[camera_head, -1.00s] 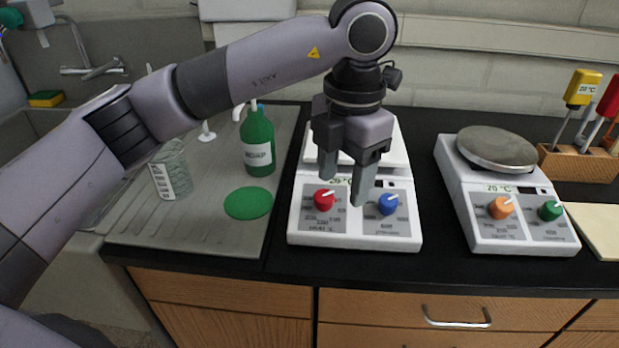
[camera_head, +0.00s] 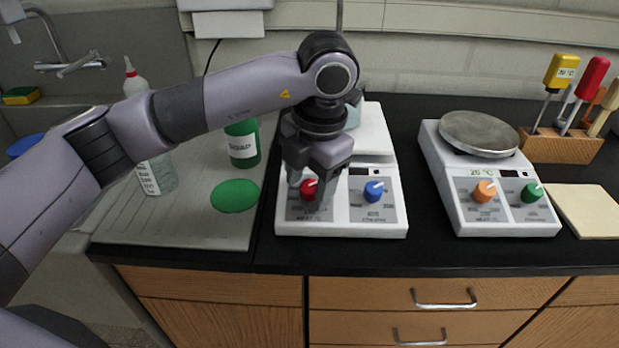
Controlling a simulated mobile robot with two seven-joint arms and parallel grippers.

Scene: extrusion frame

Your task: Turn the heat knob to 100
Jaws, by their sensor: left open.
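The left hot plate (camera_head: 343,222) is a white device with a red knob (camera_head: 309,189) on the left of its front panel and a blue knob (camera_head: 374,191) on the right. The panel print is too small to tell which knob is for heat. My left gripper (camera_head: 310,194) points down at the red knob, with its open fingers on either side of it. I cannot tell whether they touch it. The hand hides part of the plate's display and body. My right gripper is not in view.
A second hot plate (camera_head: 455,190) with a round grey top, an orange knob (camera_head: 484,190) and a green knob (camera_head: 532,192) stands to the right. A green bottle (camera_head: 242,145), a clear bottle (camera_head: 158,172) and a green disc (camera_head: 235,196) are on the left. Thermometers stand in a wooden block (camera_head: 560,146).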

